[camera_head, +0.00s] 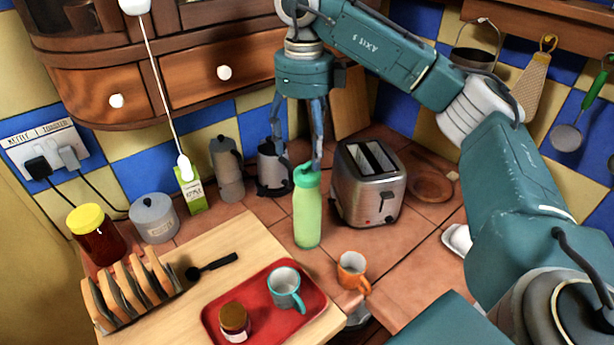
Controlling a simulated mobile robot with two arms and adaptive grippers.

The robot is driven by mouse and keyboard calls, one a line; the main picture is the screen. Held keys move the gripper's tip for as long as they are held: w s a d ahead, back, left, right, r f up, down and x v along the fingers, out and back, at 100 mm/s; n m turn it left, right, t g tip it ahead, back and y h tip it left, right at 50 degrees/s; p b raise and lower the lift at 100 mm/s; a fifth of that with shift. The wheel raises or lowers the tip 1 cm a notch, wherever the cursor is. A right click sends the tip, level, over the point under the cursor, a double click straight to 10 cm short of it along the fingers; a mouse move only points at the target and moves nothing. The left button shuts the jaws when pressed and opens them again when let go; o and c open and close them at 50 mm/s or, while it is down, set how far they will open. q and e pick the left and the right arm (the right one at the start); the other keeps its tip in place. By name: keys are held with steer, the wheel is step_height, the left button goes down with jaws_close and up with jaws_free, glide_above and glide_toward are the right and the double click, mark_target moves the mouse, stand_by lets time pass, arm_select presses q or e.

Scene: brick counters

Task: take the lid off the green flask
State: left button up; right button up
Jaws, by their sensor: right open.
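The green flask (307,218) stands upright on the tiled counter, left of the toaster. Its teal lid (307,175) is on top, with a loop on the lid's upper left. My right gripper (300,163) points down from above with its fingers apart. Its fingertips are at about the lid's height in the picture, one near each side; I cannot tell whether they touch it. My left gripper is not in view.
A silver toaster (368,185) stands close on the right, a grey kettle (272,172) behind on the left. An orange mug (353,272) is in front, beside a red tray (263,325) on a wooden board (228,245). Tiles right of the orange mug are clear.

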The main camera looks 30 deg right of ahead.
mark_target(308, 164)
steer(key=f, duration=0.1)
steer(key=f+p, duration=0.1)
steer(key=f, duration=0.1)
steer(key=f+p, duration=0.1)
steer(key=shift+s+d+f, duration=0.15)
steer(key=shift+s+f, duration=0.15)
steer(key=shift+s, duration=0.1)
steer(key=shift+f, duration=0.5)
steer(key=c, duration=1.2)
